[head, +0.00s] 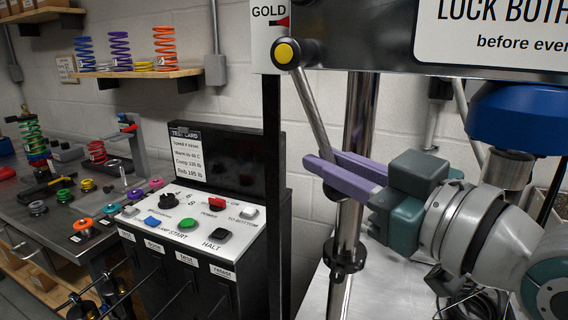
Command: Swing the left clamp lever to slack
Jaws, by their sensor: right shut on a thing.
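The left clamp lever (313,108) is a grey rod on a yellow-capped hub (287,53) at the left end of the dark crosshead. It slants down and to the right from the hub. My right gripper (326,162) comes in from the right, its purple fingers shut on the lever near its lower end. The fingers hide part of the rod there. A chrome column (360,110) stands just behind the lever. My left gripper is not in view.
A control console (190,225) with coloured buttons stands to the left of a black upright (272,200). A workbench (60,215) with small parts is at the far left. A blue cylinder (515,112) hangs at the right, above my right arm. A sign (500,28) is at upper right.

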